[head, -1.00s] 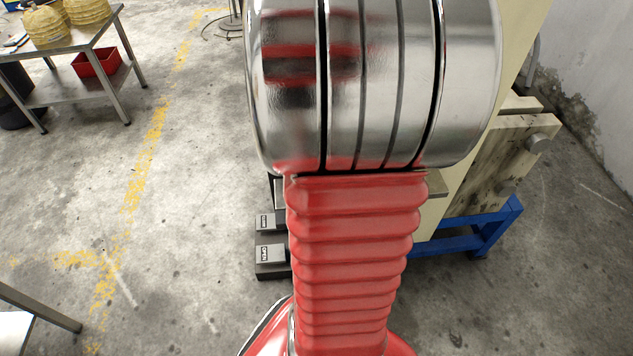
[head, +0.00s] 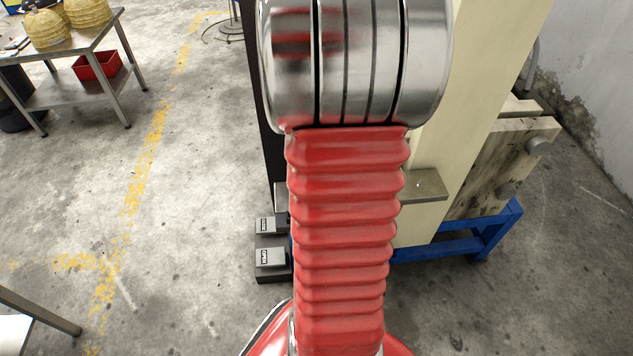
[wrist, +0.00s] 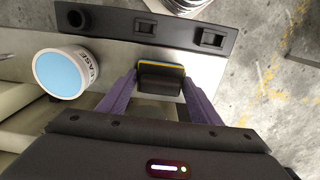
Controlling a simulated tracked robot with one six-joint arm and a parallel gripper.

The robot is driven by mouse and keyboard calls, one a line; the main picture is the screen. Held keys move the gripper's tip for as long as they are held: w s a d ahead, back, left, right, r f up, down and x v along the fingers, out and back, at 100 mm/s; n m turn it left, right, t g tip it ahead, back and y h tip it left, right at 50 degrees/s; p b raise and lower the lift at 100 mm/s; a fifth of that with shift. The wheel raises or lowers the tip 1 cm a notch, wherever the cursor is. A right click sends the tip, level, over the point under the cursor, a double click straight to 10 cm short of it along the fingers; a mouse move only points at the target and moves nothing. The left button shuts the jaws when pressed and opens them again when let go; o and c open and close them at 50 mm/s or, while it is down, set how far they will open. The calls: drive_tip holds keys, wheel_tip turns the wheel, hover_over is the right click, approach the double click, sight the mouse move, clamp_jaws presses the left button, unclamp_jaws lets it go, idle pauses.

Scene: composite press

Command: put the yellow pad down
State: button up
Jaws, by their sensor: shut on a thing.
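The pad (wrist: 161,68) shows in the wrist view as a dark block with a thin yellow band and a blue band along its far edge. My gripper (wrist: 160,80) has its two purple fingers on either side of the pad and is shut on it. The pad is over a pale metal ledge (wrist: 115,58); I cannot tell whether it touches it. In the head view my own red and chrome arm hides the gripper and pad.
In the wrist view a tub with a light blue lid (wrist: 60,74) stands left of the pad, and a dark strip (wrist: 112,23) with recesses runs beyond it. The head view shows a cream press column (head: 478,75), pedals (head: 270,257), a blue stand (head: 480,232) and a table (head: 75,40).

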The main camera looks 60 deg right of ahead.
drive_tip(key=shift+f, duration=0.1)
drive_tip(key=o, duration=1.2)
wheel_tip(320, 180, up, 12)
drive_tip(key=shift+r, duration=0.15)
idle(0.7)
drive_tip(key=w+a+r+n+t, duration=0.1)
drive_tip(key=a+r+n+t, duration=0.1)
drive_tip(key=a, duration=0.8)
drive_tip(key=w+a+r+n+t, duration=0.1)
drive_tip(key=a+n, duration=0.3)
drive_tip(key=a, duration=0.7)
drive_tip(key=w+a+r+n+t, duration=0.1)
drive_tip(key=a+r+n+t, duration=0.1)
drive_tip(key=a, duration=0.9)
drive_tip(key=shift+r+n+t, duration=0.3)
drive_tip(key=shift+r+n, duration=0.25)
drive_tip(key=shift+n, duration=0.35)
